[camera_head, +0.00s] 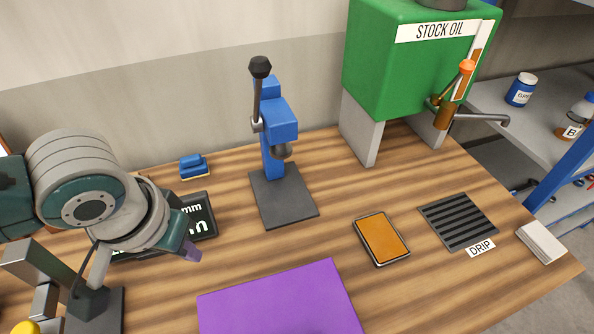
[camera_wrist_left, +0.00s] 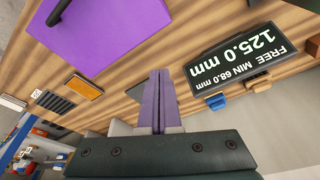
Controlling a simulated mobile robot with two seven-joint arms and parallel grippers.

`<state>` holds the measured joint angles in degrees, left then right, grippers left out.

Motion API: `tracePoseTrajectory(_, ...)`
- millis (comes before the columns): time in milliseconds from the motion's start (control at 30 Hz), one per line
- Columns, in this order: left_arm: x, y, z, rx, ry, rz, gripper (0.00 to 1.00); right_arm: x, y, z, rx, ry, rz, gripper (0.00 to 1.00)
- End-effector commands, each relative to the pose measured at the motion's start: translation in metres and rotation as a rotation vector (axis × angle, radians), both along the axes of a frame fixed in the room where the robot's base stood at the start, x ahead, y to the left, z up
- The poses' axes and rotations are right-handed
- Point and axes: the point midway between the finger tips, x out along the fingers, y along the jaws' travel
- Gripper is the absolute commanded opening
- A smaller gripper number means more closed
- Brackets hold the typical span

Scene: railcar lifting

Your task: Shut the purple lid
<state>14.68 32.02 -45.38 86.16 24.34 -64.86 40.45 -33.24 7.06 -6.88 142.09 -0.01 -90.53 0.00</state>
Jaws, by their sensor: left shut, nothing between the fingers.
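The purple lid (camera_head: 280,302) is a flat panel at the bottom of the head view, cut off by the picture's edge. In the left wrist view the purple lid (camera_wrist_left: 110,35) shows at the upper left, with a dark bar-like handle (camera_wrist_left: 60,12) at the picture's edge. I cannot tell from these views whether it lies shut or stands raised. My left gripper (camera_head: 193,253) is shut and empty, to the left of the lid and apart from it. Its purple fingers (camera_wrist_left: 160,76) are together in the left wrist view. My right gripper is not in view.
A blue press (camera_head: 275,125) stands behind the lid. A digital display (camera_wrist_left: 240,60) reading 125.0 mm is close to my left gripper. An orange pad (camera_head: 382,239), a drip grate (camera_head: 458,221) and a green oil tank (camera_head: 400,70) are to the right. Bare wood lies between the lid and press.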

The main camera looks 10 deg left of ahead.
Motion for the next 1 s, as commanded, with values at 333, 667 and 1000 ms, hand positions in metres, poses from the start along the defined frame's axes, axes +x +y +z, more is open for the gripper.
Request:
tracePoseTrajectory(333,0.001,0.001,0.005,0.001,-0.001,0.000,0.00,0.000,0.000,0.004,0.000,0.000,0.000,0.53)
tracePoseTrajectory(667,0.006,0.004,0.033,0.001,0.000,0.000,0.00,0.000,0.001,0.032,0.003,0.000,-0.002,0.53)
tracePoseTrajectory(1000,0.013,0.008,0.062,0.001,0.000,0.001,0.00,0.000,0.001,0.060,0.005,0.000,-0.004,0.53)
